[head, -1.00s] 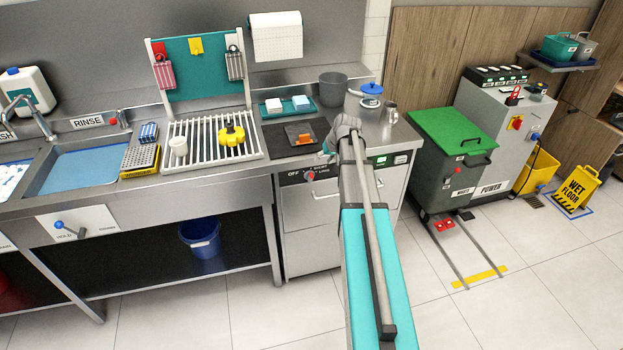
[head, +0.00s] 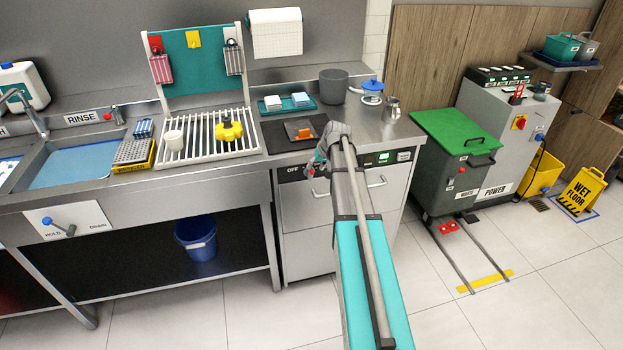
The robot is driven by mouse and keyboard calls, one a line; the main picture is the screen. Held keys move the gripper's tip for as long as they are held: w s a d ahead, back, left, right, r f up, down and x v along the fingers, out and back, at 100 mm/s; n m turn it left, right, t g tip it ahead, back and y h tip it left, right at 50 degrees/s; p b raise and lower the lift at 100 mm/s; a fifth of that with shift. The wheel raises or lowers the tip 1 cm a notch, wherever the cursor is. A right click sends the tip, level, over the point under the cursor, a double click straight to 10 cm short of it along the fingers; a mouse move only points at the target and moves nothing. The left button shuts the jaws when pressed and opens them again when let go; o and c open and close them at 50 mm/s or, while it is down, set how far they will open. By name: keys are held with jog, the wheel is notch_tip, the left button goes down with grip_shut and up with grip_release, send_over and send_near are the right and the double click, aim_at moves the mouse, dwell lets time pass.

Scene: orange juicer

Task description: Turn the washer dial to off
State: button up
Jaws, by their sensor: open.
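The washer (head: 305,215) is the steel under-counter unit with a dark control strip along its top front. The word OFF is printed at the left of the strip. The dial (head: 308,171), with a small red part showing, is just right of that label. My gripper (head: 316,167) is open and is right at the dial, covering much of it. I cannot tell whether the fingers touch the dial or which way it points. My arm hides the middle of the washer front.
A green indicator (head: 383,157) lights the right of the control strip. A black mat (head: 275,138) with an orange-handled tool lies on the counter above. A grey bin with a green lid (head: 458,130) stands to the right. Floor in front is clear.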

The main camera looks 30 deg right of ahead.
aim_at(312, 172)
jog(key=shift+b+x, duration=2)
jog(key=shift+x, duration=0.6)
grip_shut()
